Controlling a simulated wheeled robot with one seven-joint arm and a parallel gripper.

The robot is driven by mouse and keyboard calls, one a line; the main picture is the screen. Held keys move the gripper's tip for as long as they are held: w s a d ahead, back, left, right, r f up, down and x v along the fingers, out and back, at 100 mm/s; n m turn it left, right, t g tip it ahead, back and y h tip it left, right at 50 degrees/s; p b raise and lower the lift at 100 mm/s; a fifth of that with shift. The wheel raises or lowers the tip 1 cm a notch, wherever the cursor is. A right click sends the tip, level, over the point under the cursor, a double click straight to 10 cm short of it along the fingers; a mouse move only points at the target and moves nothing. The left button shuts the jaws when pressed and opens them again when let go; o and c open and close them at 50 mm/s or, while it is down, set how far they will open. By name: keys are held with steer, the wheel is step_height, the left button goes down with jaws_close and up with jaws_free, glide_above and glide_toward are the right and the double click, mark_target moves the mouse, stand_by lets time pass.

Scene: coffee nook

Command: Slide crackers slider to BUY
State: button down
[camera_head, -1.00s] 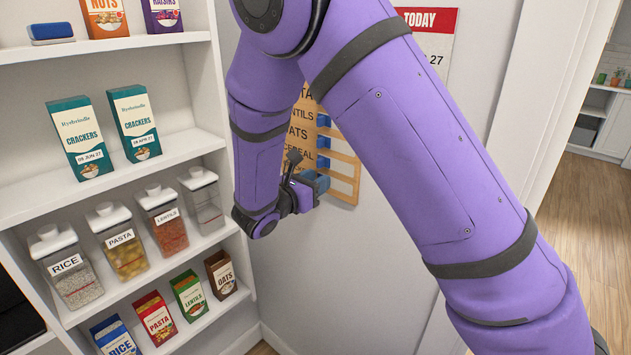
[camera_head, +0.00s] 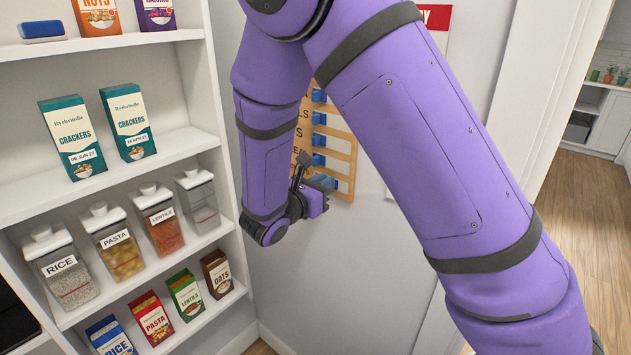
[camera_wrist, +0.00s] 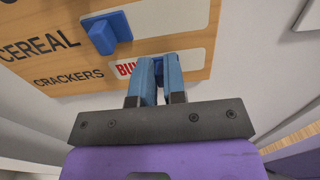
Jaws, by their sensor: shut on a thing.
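The wooden board (camera_head: 343,168) hangs on the wall, partly behind my arm. In the wrist view, its lowest visible row reads CRACKERS (camera_wrist: 69,78). My gripper (camera_wrist: 157,72) is at this row, its two blue fingers shut on the blue crackers slider (camera_wrist: 158,66), which shows only in part between them. Red BUY lettering (camera_wrist: 125,69) shows just left of the fingers, its right end covered. A pale strip continues to their right. In the head view, my gripper (camera_head: 325,183) is at the board's bottom.
The blue cereal slider (camera_wrist: 104,36) sits above and left of my fingers. Other blue sliders (camera_head: 319,140) line the board above. A shelf with cracker boxes (camera_head: 128,122) and jars (camera_head: 160,220) stands left of my arm. The wall below the board is clear.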

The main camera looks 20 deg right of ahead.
steer(key=c, duration=1.2)
jaws_free()
steer(key=shift+s+d, duration=0.1)
steer(key=shift+s, duration=0.05)
steer(key=shift+o, duration=0.2)
steer(key=v, duration=1)
steer(key=shift+s+a, duration=0.2)
steer(key=shift+a, duration=0.15)
